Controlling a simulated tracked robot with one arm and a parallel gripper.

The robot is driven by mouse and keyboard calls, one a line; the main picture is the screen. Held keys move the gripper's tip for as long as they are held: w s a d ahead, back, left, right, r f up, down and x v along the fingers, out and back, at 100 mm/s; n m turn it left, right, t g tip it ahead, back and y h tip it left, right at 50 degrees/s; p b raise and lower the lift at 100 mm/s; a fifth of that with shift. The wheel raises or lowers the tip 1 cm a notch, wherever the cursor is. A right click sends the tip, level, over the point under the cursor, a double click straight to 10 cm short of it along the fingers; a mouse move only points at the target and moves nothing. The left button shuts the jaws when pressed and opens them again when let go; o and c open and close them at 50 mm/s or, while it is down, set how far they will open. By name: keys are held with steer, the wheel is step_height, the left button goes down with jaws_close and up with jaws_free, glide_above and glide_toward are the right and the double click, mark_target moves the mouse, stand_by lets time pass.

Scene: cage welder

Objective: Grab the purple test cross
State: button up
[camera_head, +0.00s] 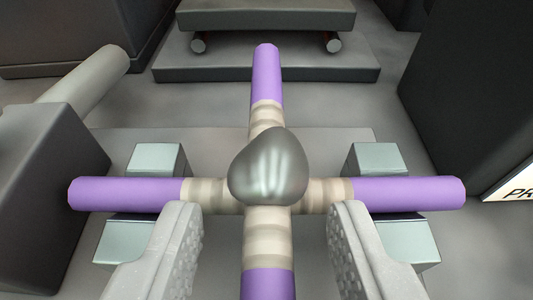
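The purple test cross (410,193) lies in the middle of the head camera view. It has purple arm ends, banded beige sections and a rounded grey metal lump at its centre. Its left and right arms rest at the pale blocks. My gripper (265,235) is open at the bottom of the view. One textured finger stands to each side of the cross's near arm, with visible gaps between. The fingertips come close to the left and right arms; I cannot tell whether they touch. The lower end of the near arm is cut off by the frame.
Pale blocks (376,163) stand in pairs on a grey plate. A dark box with a grey cylinder (85,88) is at left. A layered dark block (265,70) stands behind the cross. A tall dark box (470,90) with a partly visible sign (515,190) is at right.

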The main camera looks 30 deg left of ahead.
jaws_close()
steer(key=shift+r, duration=0.1)
